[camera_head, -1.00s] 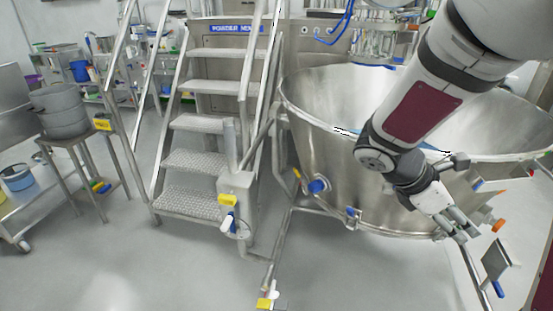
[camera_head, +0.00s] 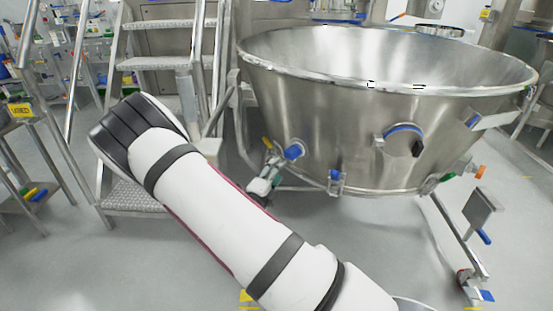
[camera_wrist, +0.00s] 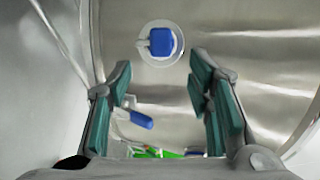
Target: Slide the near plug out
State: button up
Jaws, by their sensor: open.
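A blue plug (camera_head: 293,151) sits in the lower left wall of the steel bowl in the head view. My gripper (camera_head: 268,172) is close to it, on its lower left, and is partly hidden behind my arm. In the wrist view, my gripper (camera_wrist: 163,100) is open, with green finger pads apart and nothing between the tips. A blue square-headed plug (camera_wrist: 160,42) on a round pale flange lies ahead, above the gap between the fingers. It appears apart from both fingers. I cannot tell for certain which fitting is the near plug.
A blue handle (camera_wrist: 141,119) shows beyond the left finger. Steel stairs (camera_head: 165,62) stand at the left.

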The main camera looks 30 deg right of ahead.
aim_at(289, 156)
jog(key=b+x, duration=0.3)
jog(key=x, duration=0.8)
jog(key=shift+w+d, duration=0.25)
jog(key=shift+d, duration=0.05)
